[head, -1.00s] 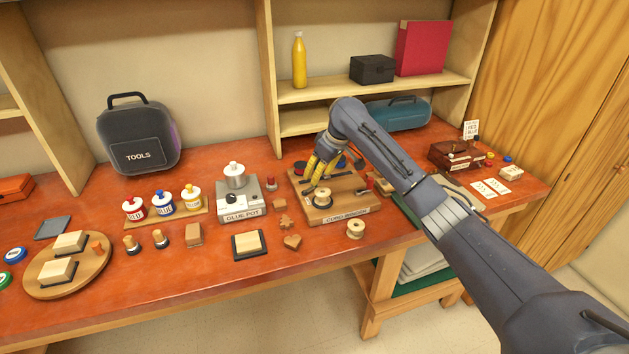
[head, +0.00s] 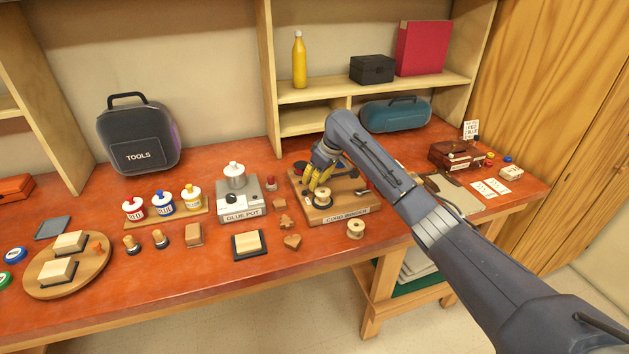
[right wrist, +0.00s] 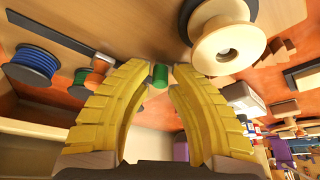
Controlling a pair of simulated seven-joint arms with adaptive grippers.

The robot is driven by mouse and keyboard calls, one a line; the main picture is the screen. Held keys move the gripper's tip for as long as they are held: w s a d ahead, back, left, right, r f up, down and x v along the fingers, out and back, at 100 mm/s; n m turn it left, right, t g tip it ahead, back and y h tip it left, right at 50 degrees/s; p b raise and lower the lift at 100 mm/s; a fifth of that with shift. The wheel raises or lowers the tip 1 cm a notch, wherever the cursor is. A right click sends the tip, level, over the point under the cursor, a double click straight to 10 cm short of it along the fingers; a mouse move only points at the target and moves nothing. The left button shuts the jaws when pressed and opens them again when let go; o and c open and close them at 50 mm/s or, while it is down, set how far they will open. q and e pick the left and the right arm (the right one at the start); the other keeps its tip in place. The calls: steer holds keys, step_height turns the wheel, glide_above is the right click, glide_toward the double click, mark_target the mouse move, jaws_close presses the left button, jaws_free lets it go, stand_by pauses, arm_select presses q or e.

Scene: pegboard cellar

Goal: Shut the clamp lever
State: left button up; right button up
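The cord winder (head: 352,212) is a wooden board with a labelled front edge, and it carries several spools. A pale spool (head: 322,198) stands near its front; it is large in the right wrist view (right wrist: 228,45). My right gripper (head: 318,182) is over the board, just behind this spool. Its yellow fingers are apart in the right wrist view (right wrist: 160,69). A small green cylinder (right wrist: 160,76) shows in the gap between the fingertips, with no clear contact. A flat dark bar (right wrist: 62,32) lies near it. I cannot tell for certain which part is the clamp lever. My left gripper is out of view.
A blue spool (right wrist: 30,64) and an orange cylinder (right wrist: 98,68) are near my right fingers. The glue pot (head: 240,198) stands left of the winder. A loose spool (head: 356,229) lies in front.

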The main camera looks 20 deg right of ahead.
jaws_close()
steer(key=shift+r, duration=0.15)
stand_by(0.5)
steer(key=shift+s+d+m, duration=0.1)
steer(key=shift+m, duration=0.4)
steer(key=shift+s+d+m+t+h, duration=0.1)
steer(key=shift+s+m+t+h, duration=0.15)
steer(key=shift+m, duration=0.45)
steer(key=shift+s+d+m+t+h, duration=0.15)
steer(key=shift+s+m+h, duration=0.15)
steer(key=shift+m, duration=0.4)
steer(key=shift+s+a+m+h, duration=0.1)
steer(key=shift+s+m+h, duration=0.25)
steer(key=shift+m, duration=0.45)
steer(key=shift+s+a+m+h, duration=0.1)
steer(key=shift+s+m+h, duration=0.15)
steer(key=shift+m, duration=0.55)
steer(key=shift+d, duration=0.1)
steer(key=o, duration=0.5)
jaws_free()
